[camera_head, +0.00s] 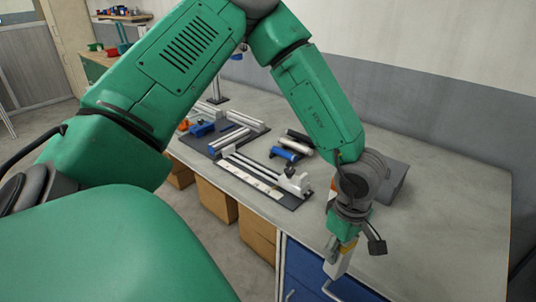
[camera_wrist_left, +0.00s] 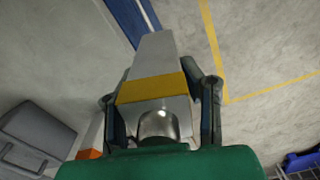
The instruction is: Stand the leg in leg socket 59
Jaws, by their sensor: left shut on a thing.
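The leg (camera_head: 337,265) is a grey bar with a yellow band near the gripper. In the left wrist view the leg (camera_wrist_left: 155,52) points away from the palm, with a round metal end near it. My left gripper (camera_head: 346,243) is shut on the leg and points down by the bench's front edge. Its fingers (camera_wrist_left: 160,95) lie on both sides of the banded part. I cannot make out leg socket 59 in either view. My right gripper is in neither view.
On the grey bench (camera_head: 440,215) are a black board with a pale rail (camera_head: 262,184), a blue cylindrical part (camera_head: 284,154) and a grey box (camera_head: 393,180). Blue drawers (camera_head: 305,270) are below the front edge. The bench's right side looks clear. My left arm hides part of the bench.

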